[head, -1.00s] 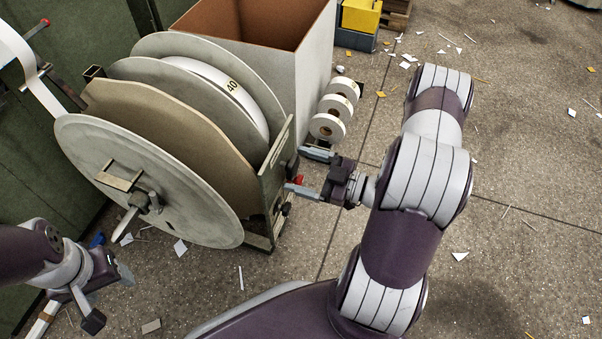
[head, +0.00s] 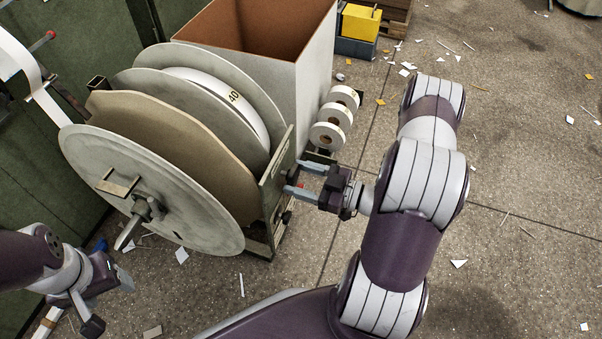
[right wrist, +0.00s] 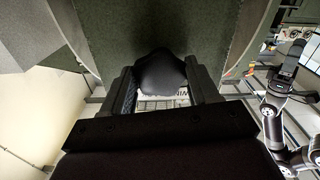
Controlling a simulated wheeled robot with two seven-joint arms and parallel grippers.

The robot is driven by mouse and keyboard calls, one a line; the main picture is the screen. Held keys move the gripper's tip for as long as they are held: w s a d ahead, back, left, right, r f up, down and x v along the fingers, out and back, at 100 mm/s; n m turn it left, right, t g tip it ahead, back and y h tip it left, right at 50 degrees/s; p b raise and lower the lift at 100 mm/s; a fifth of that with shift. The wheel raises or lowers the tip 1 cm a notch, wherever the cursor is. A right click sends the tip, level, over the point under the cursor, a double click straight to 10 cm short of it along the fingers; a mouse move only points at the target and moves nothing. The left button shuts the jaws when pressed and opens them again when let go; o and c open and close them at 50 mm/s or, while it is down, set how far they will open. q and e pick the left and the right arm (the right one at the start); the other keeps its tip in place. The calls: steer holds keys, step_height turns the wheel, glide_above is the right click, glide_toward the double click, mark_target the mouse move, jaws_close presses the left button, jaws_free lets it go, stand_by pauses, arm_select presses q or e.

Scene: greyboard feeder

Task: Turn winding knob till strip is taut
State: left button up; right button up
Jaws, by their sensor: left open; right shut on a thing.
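The feeder's big reel (head: 165,195) has grey side discs, with white strip wound behind the brown layer and a "40" label. A white strip (head: 30,75) runs in a bend from the upper left down to the reel. My right gripper (head: 296,178) is at the feeder's right side plate (head: 277,180). In the right wrist view its fingers are shut on a black winding knob (right wrist: 160,72), with a partly covered label behind it. In the head view the knob's held part is hidden. My left gripper (head: 108,302) is open and empty, low at the left, below the reel.
A tall open bin (head: 300,80) stands behind the feeder. Several small white rolls (head: 328,135) lie beside it. A yellow box (head: 361,18) is further back. Paper scraps litter the floor, which is otherwise free at the right.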

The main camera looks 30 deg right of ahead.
steer(key=m+p, duration=0.3)
steer(key=shift+a+r, duration=0.1)
steer(key=shift+r, duration=0.15)
steer(key=shift+s+f+m+p, duration=0.1)
steer(key=shift+f+m+p, duration=0.05)
steer(key=shift+m+p, duration=0.7)
steer(key=shift+f+m+p, duration=0.1)
steer(key=shift+m+p, duration=0.6)
steer(key=shift+m, duration=0.25)
steer(key=o, duration=1.1)
steer(key=shift+c, duration=0.2)
